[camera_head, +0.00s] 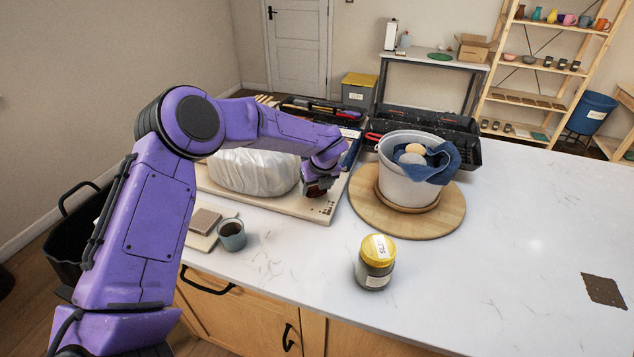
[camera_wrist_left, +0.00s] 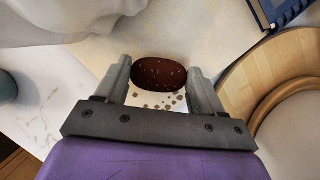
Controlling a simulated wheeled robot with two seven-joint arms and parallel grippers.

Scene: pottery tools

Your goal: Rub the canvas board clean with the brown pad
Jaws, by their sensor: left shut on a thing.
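The canvas board (camera_head: 328,210) lies flat on the white counter, with dark spots near its front right corner; the board (camera_wrist_left: 212,40) and spots also show in the left wrist view. My left gripper (camera_head: 318,190) is over this corner, shut on the brown pad (camera_wrist_left: 159,74), a dark oval with pale specks. In the head view the pad (camera_head: 314,194) is mostly hidden by the gripper. The spots lie just beside the pad in the wrist view. I cannot tell whether the pad touches the board. My right gripper is not in view.
A white wrapped lump (camera_head: 253,172) sits on the board, left of my gripper. A bucket (camera_head: 402,184) with a blue cloth stands on a round wooden board (camera_head: 447,213) close to the right. A yellow-lidded jar (camera_head: 375,264) and a grey cup (camera_head: 231,236) stand in front. The counter's right side is mostly clear.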

